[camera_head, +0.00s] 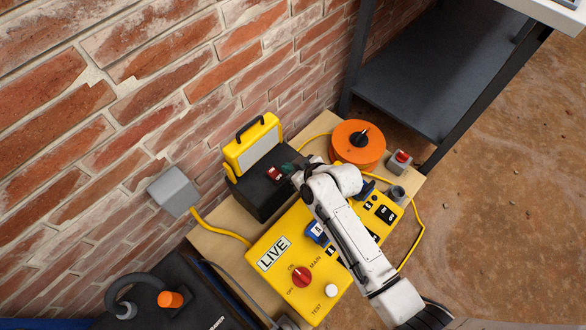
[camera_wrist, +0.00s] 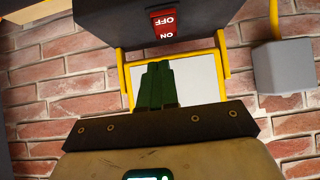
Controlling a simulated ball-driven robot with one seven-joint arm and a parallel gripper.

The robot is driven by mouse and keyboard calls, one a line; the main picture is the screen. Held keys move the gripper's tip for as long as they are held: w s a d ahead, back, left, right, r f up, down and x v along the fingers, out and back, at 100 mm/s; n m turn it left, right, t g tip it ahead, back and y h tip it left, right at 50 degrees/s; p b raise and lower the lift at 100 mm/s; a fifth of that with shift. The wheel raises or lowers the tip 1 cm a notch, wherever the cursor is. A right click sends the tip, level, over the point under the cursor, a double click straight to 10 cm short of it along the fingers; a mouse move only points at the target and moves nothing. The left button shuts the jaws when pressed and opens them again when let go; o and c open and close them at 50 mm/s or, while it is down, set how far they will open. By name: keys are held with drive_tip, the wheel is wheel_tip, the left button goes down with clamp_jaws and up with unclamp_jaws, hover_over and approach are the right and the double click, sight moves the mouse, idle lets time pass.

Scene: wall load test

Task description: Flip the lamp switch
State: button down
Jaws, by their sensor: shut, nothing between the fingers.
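The work lamp (camera_head: 248,152) has a yellow frame and a pale panel, and stands against the brick wall behind a black box (camera_head: 262,205). A red switch (camera_head: 274,173) is on the black box. In the wrist view the red switch (camera_wrist: 163,23) shows the words OFF and ON upside down; I cannot tell which way it is set. My gripper (camera_head: 289,167) has dark green fingers, shut and empty, just right of the switch in the head view. In the wrist view the fingertips (camera_wrist: 157,66) lie below the switch in the picture, apart from it, in front of the lamp's pale panel (camera_wrist: 195,82).
A yellow LIVE panel (camera_head: 262,243) with a red knob (camera_head: 301,277) lies in front, partly under my arm. An orange reel (camera_head: 350,153) and a small red-button box (camera_head: 400,160) stand right. A grey wall box (camera_head: 173,190) has a yellow cable. A dark shelf (camera_head: 420,95) is behind.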

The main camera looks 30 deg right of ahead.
drive_tip(key=f+p+v, duration=0.1)
drive_tip(key=p+v, duration=0.1)
drive_tip(key=v, duration=0.7)
drive_tip(key=shift+s+d+r+p, duration=0.2)
drive_tip(key=shift+s+p, duration=0.2)
drive_tip(key=shift+s, duration=0.2)
